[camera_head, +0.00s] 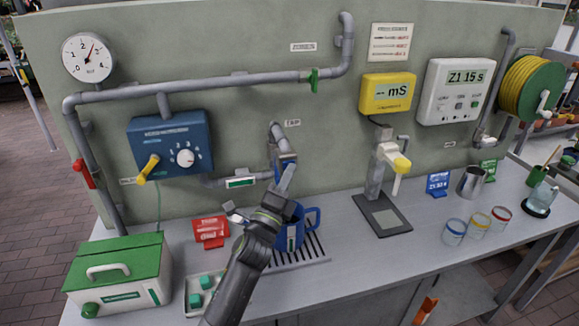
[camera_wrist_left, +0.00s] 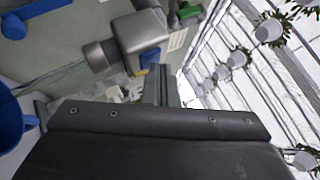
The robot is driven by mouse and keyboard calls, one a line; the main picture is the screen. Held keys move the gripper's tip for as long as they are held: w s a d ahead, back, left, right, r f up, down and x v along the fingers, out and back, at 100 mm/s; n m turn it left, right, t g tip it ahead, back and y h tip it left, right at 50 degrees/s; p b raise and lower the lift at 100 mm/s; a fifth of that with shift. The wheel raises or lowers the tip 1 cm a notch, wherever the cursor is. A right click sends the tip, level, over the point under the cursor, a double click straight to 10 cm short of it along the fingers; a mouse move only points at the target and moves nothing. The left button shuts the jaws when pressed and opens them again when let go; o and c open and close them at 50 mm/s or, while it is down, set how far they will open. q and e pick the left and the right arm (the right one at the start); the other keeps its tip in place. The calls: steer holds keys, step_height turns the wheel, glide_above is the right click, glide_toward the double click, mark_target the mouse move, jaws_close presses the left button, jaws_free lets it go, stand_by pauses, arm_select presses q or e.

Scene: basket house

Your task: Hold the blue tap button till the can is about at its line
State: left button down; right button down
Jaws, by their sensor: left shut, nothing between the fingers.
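The blue can (camera_head: 312,217) stands upright on the slatted drain grate below the tap (camera_head: 280,138). A pale and green vertical strip shows on its front; no water level can be made out. Part of the can shows at the left edge of the left wrist view (camera_wrist_left: 10,122). My left gripper (camera_head: 287,169) is shut and empty, its tips raised to the tap's front. In the left wrist view the shut fingers (camera_wrist_left: 163,82) lie close to the grey tap (camera_wrist_left: 132,38). The blue button is mostly hidden behind the fingers; I cannot tell whether they touch it. My right gripper is out of view.
A blue control box (camera_head: 172,143) with a yellow lever hangs on the wall at left. A green-lidded box (camera_head: 118,270) and a red sign (camera_head: 210,230) stand left of my arm. A second tap stand (camera_head: 378,165) and several cups stand to the right.

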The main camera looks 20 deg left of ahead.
arm_select(q)
steer(key=shift+s, duration=0.1)
stand_by(0.8)
steer(key=shift+s+d+p, duration=0.45)
steer(key=shift+s+p, duration=0.05)
steer(key=shift+s, duration=0.1)
steer(key=s+d+p, duration=0.1)
steer(key=s, duration=0.1)
steer(key=s+d+p, duration=0.1)
steer(key=s, duration=0.1)
steer(key=shift+d+p, duration=0.4)
steer(key=shift+a, duration=0.1)
